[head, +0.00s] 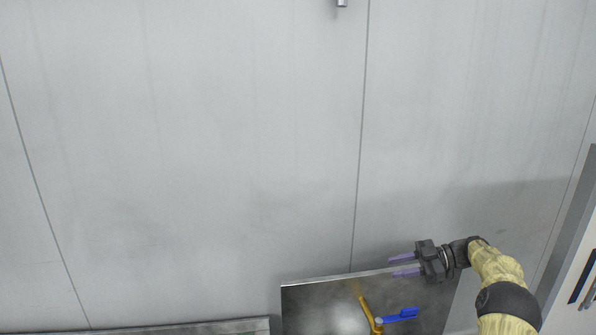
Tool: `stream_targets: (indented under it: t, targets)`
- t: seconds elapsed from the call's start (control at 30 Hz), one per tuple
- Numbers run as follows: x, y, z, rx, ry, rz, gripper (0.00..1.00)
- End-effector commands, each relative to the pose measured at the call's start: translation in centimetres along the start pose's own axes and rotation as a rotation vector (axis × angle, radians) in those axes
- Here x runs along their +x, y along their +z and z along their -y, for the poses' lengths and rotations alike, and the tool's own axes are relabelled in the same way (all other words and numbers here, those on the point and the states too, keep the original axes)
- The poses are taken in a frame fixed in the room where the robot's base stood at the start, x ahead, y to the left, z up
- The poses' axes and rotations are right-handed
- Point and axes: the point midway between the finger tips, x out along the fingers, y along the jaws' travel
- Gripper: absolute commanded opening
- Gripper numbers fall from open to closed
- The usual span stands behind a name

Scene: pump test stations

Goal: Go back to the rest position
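My gripper (402,265) is at the lower right in the head view, at the upper edge of a grey metal panel (320,305). Its two purple fingers point left and are spread apart, with nothing seen between them. My arm, in a pale yellow cover, comes up from the bottom right. A valve with a blue handle (401,314) and a yellow pipe (366,308) shows on the panel, below the fingers and apart from them. The lower part of the panel is cut off by the picture's edge.
A large light grey wall (200,150) with vertical seams fills most of the view. A small metal fitting (342,3) shows at the top. A metal edge (190,328) runs along the bottom left. A white cabinet (575,270) stands at the right edge.

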Motion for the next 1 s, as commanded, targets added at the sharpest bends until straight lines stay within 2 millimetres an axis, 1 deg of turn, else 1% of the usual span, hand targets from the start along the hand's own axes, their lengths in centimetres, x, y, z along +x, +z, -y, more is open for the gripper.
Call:
stream_targets:
  t: [0.03, 0.2, 0.3, 0.4, 0.53, 0.67, 0.77, 0.87, 0.97, 1.0]
  targets:
    - [1.6, -1.2, -1.3, -0.022, 0.049, -0.012, 0.32]
    - [5.6, -4.8, -5.3, -0.061, 0.245, -0.035, 0.32]
    - [7.5, -6.5, -7.2, -0.060, 0.364, -0.030, 0.32]
    - [8.9, -7.7, -8.6, -0.041, 0.483, -0.012, 0.32]
    - [10.2, -8.7, -9.7, 0.006, 0.633, 0.034, 0.32]
    - [10.9, -8.9, -9.7, 0.078, 0.772, 0.104, 0.32]
    - [11.2, -8.5, -8.8, 0.150, 0.870, 0.173, 0.32]
    - [11.2, -7.7, -7.2, 0.233, 0.954, 0.254, 0.32]
    - [11.2, -6.6, -4.8, 0.329, 1.026, 0.344, 0.32]
    - [11.1, -6.1, -3.5, 0.371, 1.050, 0.381, 0.32]
